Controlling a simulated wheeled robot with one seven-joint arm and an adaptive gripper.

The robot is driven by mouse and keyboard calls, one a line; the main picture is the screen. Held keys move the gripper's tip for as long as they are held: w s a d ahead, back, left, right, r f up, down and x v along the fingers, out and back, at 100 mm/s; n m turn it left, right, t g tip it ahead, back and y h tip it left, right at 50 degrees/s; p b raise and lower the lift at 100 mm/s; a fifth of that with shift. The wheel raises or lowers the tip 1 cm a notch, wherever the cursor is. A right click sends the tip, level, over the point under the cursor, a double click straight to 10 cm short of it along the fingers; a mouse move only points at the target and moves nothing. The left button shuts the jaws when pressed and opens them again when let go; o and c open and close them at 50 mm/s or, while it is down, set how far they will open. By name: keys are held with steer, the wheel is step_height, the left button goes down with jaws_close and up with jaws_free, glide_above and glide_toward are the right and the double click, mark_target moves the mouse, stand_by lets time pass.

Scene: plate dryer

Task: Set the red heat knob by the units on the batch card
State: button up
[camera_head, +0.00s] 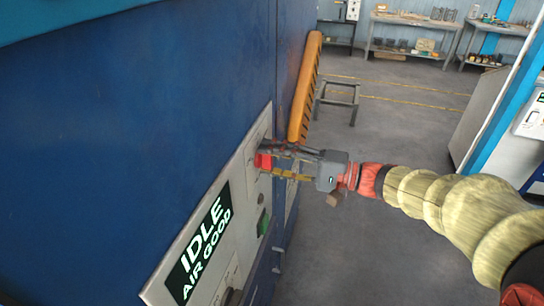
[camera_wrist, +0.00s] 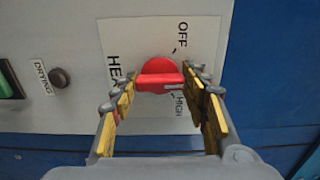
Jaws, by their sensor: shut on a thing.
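The red heat knob (camera_wrist: 158,73) sits on a white label plate on the machine's panel; it also shows in the head view (camera_head: 263,160). The label (camera_wrist: 118,40) reads OFF near the top, HIGH at the lower right and HEAT, partly hidden, at the left. The knob's raised bar lies roughly level in the wrist view, between my fingers. My gripper (camera_wrist: 160,82) is shut on the knob; it reaches the panel from the right in the head view (camera_head: 272,162). No batch card can be made out.
A display (camera_head: 203,246) reads IDLE, AIR GOOD. A green button (camera_head: 262,222) sits below the knob, and a dark DRYING button or lamp (camera_wrist: 59,78) is left of it. An orange slotted part (camera_head: 305,88) stands beyond the panel. Open floor lies at right.

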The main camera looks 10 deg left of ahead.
stand_by(0.5)
steer(key=o, duration=1.2)
steer(key=shift+c, duration=0.2)
steer(key=d, duration=1.2)
steer(key=shift+s, duration=0.45)
